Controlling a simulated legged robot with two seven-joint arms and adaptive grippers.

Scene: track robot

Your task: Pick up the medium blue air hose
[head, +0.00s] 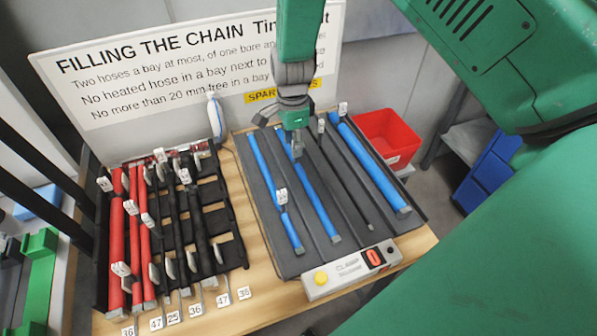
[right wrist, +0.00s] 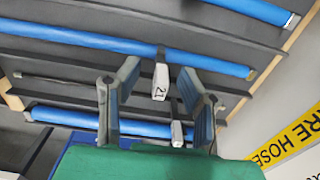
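Three blue hoses lie in the grey grooved tray (head: 290,266): a left one (head: 267,175), a middle one (head: 318,205) and a thicker right one (head: 375,172). Nothing readable marks which is medium. My right gripper (head: 296,152) is over the back part of the middle hose. In the right wrist view the open fingers (right wrist: 160,72) point at the middle hose (right wrist: 90,41), with a white tag (right wrist: 160,82) reading 21 between them. No hose is held. My left gripper is not in view.
A thin black hose (head: 345,178) lies between the middle and right blue hoses. A control box (head: 351,270) stands at the tray's front. A black rack (head: 215,190) with red and black hoses is to the left. A sign (head: 150,75) stands behind; a red bin (head: 388,135) is at right.

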